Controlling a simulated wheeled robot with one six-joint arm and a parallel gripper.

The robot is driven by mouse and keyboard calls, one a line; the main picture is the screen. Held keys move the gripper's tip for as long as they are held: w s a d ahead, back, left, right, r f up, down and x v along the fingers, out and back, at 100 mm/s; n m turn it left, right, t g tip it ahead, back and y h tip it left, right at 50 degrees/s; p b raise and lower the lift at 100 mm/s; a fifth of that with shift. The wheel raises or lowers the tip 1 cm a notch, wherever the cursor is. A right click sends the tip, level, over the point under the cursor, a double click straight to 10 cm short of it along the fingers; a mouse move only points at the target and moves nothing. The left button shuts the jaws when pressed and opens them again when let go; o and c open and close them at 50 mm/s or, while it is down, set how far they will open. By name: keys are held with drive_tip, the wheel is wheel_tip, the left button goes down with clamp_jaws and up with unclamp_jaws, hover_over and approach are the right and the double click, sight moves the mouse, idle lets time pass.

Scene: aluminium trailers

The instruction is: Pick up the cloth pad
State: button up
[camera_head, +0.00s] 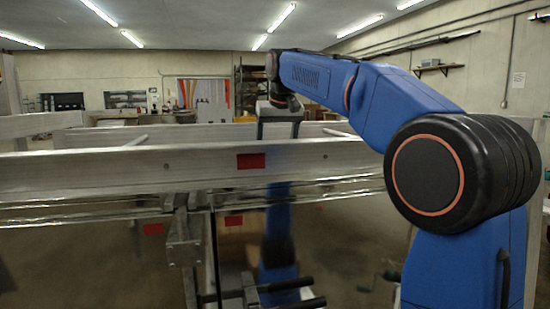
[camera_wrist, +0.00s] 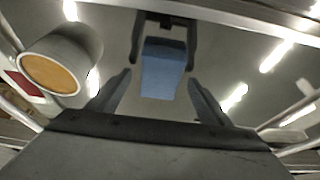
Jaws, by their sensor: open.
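A blue block-like piece, which looks like the cloth pad (camera_wrist: 162,78), shows in the middle of the wrist view on a shiny metal surface. My gripper (camera_wrist: 160,83) is open, with one finger on each side of the blue piece. Dark finger shapes beyond it look like my gripper's mirror image in the metal. I cannot tell whether the fingers touch the pad. In the head view my gripper (camera_head: 279,131) points down behind the trailer's near rail (camera_head: 100,170). The pad is hidden there.
A pale cylinder with an orange-brown end (camera_wrist: 55,72) stands close on the left in the wrist view. Trailer rails with a red marker (camera_head: 251,160) run across the head view. A workbench (camera_head: 145,117) stands at the back wall.

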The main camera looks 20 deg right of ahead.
drive_tip(key=shift+f, duration=0.25)
idle(0.4)
drive_tip(key=c, duration=1.1)
